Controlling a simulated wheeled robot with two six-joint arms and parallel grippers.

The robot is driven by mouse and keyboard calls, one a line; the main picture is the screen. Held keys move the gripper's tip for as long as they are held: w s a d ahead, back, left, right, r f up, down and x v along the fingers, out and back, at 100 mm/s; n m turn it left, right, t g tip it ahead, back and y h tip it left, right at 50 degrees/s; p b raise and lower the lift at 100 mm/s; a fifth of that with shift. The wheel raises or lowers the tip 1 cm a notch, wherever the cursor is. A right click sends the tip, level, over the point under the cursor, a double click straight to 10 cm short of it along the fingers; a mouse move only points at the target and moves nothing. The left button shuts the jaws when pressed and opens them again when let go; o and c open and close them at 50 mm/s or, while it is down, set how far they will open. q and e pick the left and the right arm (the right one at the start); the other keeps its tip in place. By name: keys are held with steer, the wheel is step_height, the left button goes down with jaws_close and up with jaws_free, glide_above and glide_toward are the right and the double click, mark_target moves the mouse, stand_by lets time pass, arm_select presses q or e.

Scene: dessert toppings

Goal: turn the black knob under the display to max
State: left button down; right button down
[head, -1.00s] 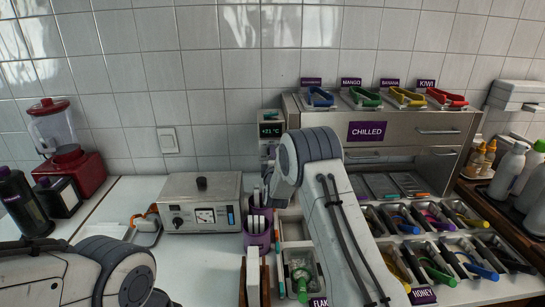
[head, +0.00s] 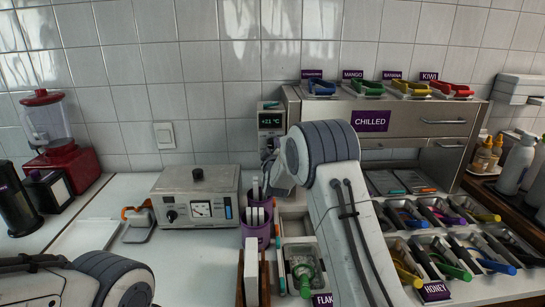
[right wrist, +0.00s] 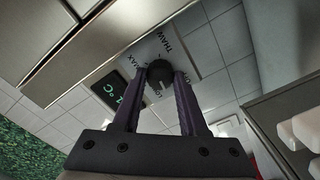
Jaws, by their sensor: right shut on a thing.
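The black knob (right wrist: 158,76) sits on a light panel in the right wrist view, between the fingers of my right gripper (right wrist: 159,80). The fingers are shut on it. MAX and THAW are printed on the panel around it; I cannot tell exactly where the knob points. The dark display (right wrist: 108,90) with green characters is beside the panel. In the head view the display (head: 271,123) reads about +21 °C, and my right gripper (head: 272,165) is just below it, hiding the knob. My left arm shows at the lower left; its gripper is out of view.
A grey metal box (head: 195,196) with a dial stands left of my right gripper. A purple cup (head: 257,228) is below it. The steel CHILLED cabinet (head: 420,115) and topping bins are to the right. The white counter is partly clear at left.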

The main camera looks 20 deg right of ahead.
steer(key=m+b, duration=0.4)
steer(key=m, duration=0.1)
steer(key=m+b, duration=0.2)
steer(key=b, duration=0.1)
steer(key=shift+f, duration=0.3)
steer(key=m+b, duration=0.3)
steer(key=m, duration=0.1)
steer(key=m+b, duration=0.3)
steer(key=shift+m, duration=0.4)
steer(key=m+b, duration=0.3)
steer(key=shift+m, duration=0.3)
steer(key=m+b, duration=0.2)
steer(key=m, duration=0.1)
steer(key=shift+r+m+b, duration=0.1)
steer(key=shift+m+b, duration=0.2)
steer(key=shift+b, duration=0.05)
steer(key=m+b, duration=0.2)
steer(key=m, duration=0.1)
steer(key=shift+r+m+b, duration=0.1)
steer(key=shift+m+b, duration=0.55)
steer(key=shift+m, duration=1.05)
